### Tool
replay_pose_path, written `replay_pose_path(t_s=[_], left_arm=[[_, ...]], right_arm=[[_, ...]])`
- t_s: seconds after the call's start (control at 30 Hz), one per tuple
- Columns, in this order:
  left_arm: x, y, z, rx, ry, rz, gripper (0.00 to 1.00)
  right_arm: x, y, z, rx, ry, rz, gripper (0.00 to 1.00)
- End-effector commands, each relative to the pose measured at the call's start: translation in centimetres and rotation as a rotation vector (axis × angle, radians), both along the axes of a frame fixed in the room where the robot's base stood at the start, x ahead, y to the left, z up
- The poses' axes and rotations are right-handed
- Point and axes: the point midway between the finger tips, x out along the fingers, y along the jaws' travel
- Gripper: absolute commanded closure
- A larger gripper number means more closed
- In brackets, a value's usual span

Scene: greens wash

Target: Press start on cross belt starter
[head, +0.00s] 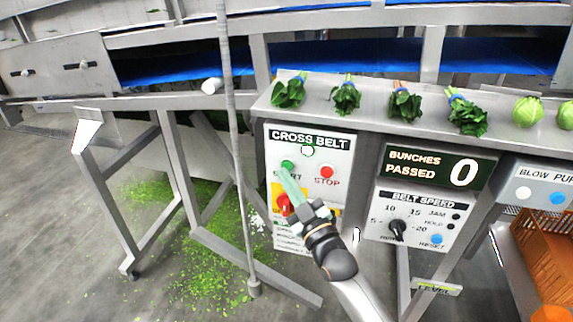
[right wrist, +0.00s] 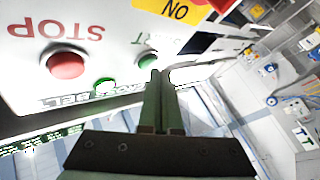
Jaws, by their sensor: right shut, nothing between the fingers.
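The cross belt starter (head: 342,160) is a white panel below the bunch shelf. Its green start button (head: 287,164) is at the left and its red stop button (head: 327,172) at the right. A round green-rimmed lamp (head: 308,150) sits above them. My right gripper (head: 286,174) is shut and empty, its green fingers pointing at the start button and covering part of the START label. In the right wrist view the fingertips (right wrist: 156,76) are just beside the start button (right wrist: 148,60); I cannot tell whether they touch. The stop button (right wrist: 65,64) is clear of them.
A red knob (head: 283,203) on yellow sits just below the fingers. A thin vertical pole (head: 237,150) stands left of the panel. The speed panel (head: 417,215) is to the right. Leafy bunches (head: 404,105) lie on the shelf (head: 375,123) above.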

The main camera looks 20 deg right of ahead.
Motion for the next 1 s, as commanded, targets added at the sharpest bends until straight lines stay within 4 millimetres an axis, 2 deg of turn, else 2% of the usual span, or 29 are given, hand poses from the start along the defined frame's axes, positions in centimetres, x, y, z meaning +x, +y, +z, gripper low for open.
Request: replay_pose_path(t_s=[0.47,1.0], left_arm=[[0.0,0.0,0.6,0.0,0.0,0.0,0.5],[0.0,0.0,2.8,0.0,0.001,0.001,0.5]], right_arm=[[-0.7,0.5,0.1,0.0,0.0,0.001,1.0],[-4.6,3.1,0.2,0.0,-0.001,0.0,1.0]])
